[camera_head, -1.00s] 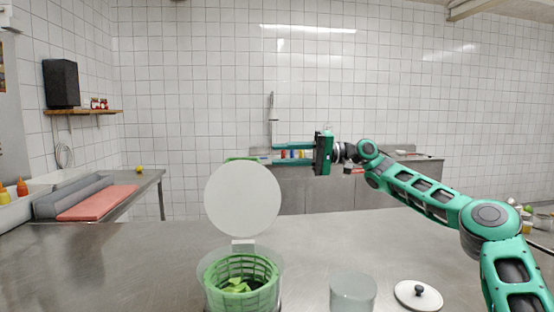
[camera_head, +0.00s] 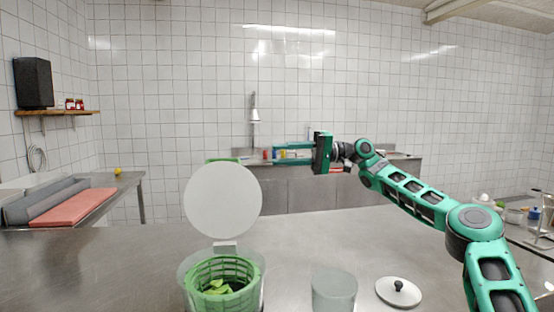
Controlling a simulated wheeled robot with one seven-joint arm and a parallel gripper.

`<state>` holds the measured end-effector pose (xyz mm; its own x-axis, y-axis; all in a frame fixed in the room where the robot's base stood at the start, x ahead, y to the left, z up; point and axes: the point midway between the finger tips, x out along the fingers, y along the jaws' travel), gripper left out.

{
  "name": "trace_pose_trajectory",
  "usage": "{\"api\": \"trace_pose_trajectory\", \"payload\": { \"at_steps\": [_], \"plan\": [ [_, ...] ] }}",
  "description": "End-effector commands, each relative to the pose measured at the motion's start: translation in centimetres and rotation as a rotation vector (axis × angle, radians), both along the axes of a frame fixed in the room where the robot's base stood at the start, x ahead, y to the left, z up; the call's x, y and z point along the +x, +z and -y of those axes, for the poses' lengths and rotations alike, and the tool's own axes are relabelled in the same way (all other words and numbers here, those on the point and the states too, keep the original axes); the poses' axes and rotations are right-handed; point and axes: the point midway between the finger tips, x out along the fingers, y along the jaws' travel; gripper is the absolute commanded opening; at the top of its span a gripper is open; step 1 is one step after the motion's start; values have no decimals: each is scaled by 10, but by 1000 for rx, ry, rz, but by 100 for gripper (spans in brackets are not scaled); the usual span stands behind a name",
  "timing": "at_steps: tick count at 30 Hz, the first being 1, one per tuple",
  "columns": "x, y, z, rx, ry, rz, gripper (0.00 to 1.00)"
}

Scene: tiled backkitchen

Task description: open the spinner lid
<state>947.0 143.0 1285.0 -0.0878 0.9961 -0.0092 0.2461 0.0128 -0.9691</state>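The salad spinner (camera_head: 250,290) stands on the steel counter at the bottom of the picture, a clear bowl with a green basket (camera_head: 240,267) and green leaves inside. Its round white lid (camera_head: 222,202) stands upright on the hinge at the bowl's far side, so the bowl is uncovered. My gripper (camera_head: 276,153) is up and to the right of the lid, apart from it. Its two green fingers point left with a gap between them, and nothing is held. The back of the lid is hidden.
A clear container (camera_head: 334,290) and a white lid with a black knob (camera_head: 398,291) sit right of the spinner. The steel counter (camera_head: 300,240) is bare behind them. A side table with a red board (camera_head: 75,206) is at left.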

Motion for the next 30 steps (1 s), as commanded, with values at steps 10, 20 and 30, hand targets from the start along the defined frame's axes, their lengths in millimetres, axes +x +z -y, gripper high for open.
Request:
{"api": "trace_pose_trajectory", "payload": {
  "at_steps": [10,20,30],
  "plan": [
    [2,0,21,2,0,0,29],
    [2,0,27,1,0,0,29],
    [3,0,27,1,-1,-1,26]
  ]
}}
